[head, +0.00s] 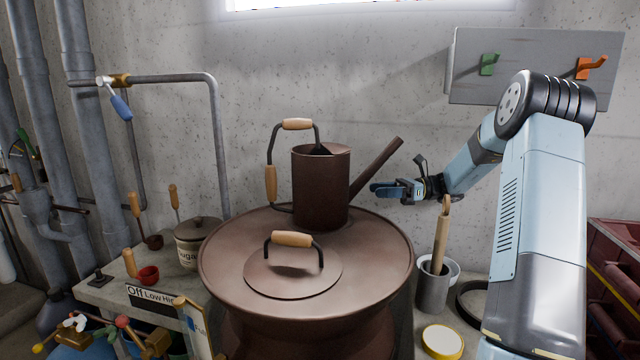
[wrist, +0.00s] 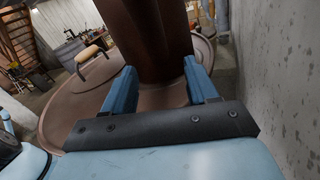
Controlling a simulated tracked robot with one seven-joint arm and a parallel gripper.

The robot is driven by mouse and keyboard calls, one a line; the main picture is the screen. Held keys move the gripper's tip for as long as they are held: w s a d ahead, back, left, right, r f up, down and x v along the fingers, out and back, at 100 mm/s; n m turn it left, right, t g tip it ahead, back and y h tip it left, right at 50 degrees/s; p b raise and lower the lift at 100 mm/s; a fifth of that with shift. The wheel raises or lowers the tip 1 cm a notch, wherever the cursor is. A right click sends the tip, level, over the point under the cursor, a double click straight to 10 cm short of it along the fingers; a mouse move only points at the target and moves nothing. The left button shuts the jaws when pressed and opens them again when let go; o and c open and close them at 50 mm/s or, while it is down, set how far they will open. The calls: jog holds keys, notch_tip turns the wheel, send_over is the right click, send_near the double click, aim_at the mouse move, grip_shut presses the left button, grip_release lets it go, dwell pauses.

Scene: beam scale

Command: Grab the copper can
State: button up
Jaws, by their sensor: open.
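The copper can (head: 321,187) is a dark brown watering can with a long spout to the right and wooden grips on its handles. It stands upright on the large round copper vessel (head: 218,262), behind the lid (head: 290,283). My gripper (head: 380,190) is to the right of the can near its spout in the head view. In the wrist view the open fingers of my gripper (wrist: 162,88) point at the can's body (wrist: 150,40), which shows beyond and between them. I cannot tell whether the fingers touch it.
A grey holder (head: 433,290) with a wooden tool is at the right. A sugar jar (head: 190,252) and red cup (head: 148,275) stand at the left. The concrete wall (head: 400,60) is close behind.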

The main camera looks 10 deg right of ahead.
jog(key=shift+a+r, duration=0.1)
jog(key=shift+a, duration=3.45)
grip_shut()
